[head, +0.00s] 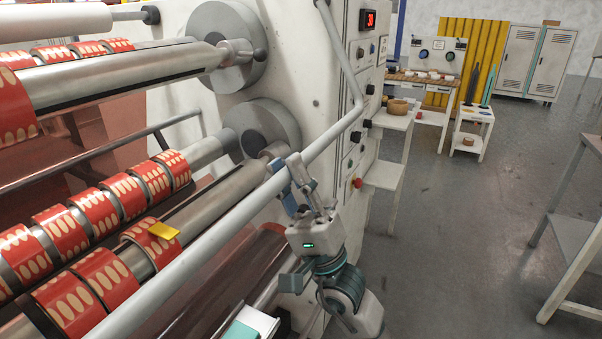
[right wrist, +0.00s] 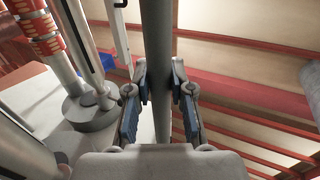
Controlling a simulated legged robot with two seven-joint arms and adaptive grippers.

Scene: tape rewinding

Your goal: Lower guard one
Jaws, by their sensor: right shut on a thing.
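The guard (head: 200,247) is a long grey tube bent into a frame, running diagonally in front of the rollers and up the machine's side panel. My right gripper (head: 293,182) is at the guard's lower run, near the bend. In the right wrist view the guard tube (right wrist: 158,40) passes between the two blue-padded fingers (right wrist: 159,100), which are shut on it. The gripper's palm hides part of the tube in that view. My left gripper is not in view.
Rollers with red label reels (head: 125,192) lie behind the guard; a yellow tab (head: 164,230) sits on one. The machine's side panel has a red display (head: 370,20) and a red button (head: 357,182). Grey floor (head: 470,230) is open at right, before a table (head: 570,250).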

